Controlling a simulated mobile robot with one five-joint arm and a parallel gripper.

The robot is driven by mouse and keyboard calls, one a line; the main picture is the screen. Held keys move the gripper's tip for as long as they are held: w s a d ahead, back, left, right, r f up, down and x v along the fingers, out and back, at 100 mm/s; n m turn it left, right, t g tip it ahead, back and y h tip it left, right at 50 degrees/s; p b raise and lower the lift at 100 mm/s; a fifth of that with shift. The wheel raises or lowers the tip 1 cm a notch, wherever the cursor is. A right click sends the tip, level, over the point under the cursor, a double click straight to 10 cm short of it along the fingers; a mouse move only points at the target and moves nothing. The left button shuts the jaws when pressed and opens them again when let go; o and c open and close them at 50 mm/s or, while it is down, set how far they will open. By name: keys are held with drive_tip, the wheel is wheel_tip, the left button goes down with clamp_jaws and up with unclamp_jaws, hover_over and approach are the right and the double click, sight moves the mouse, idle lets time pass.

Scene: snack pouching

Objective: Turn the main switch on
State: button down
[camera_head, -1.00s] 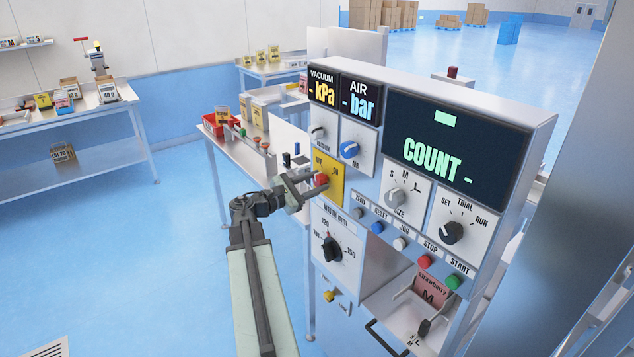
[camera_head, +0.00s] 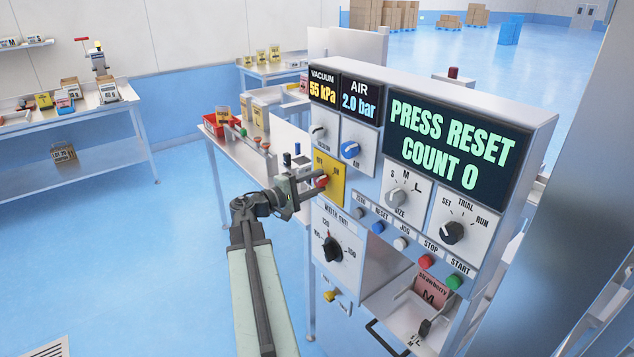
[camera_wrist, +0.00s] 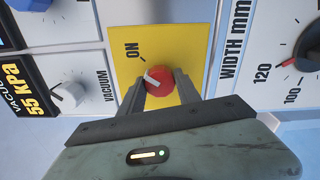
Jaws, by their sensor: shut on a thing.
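The main switch is a red knob (camera_head: 321,181) on a yellow plate (camera_head: 336,191) marked ON, at the left of the machine panel. My gripper (camera_head: 314,184) is shut on the red knob. In the wrist view the knob (camera_wrist: 159,80) sits between the two fingers, and its white pointer mark slants toward the ON label. The OFF side of the plate is hidden there by my gripper. The main display (camera_head: 447,143) reads PRESS RESET, COUNT 0. The smaller displays read 55 kPa (camera_head: 322,91) and 2.0 bar (camera_head: 359,105).
Close to the switch are the vacuum knob (camera_head: 318,132), the blue air knob (camera_head: 350,149) and the width dial (camera_head: 333,249). Reset, jog, stop and start buttons run along the lower panel. A table (camera_head: 236,151) stands behind the arm. Blue floor is open at left.

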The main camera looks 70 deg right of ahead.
drive_tip(key=shift+s+a+f+m, duration=0.15)
drive_tip(key=shift+m, duration=0.95)
drive_tip(key=c, duration=0.9)
unclamp_jaws()
drive_tip(key=shift+o, duration=0.2)
drive_tip(key=v, duration=0.7)
drive_tip(key=shift+w+a, duration=0.25)
drive_tip(key=shift+a, duration=0.05)
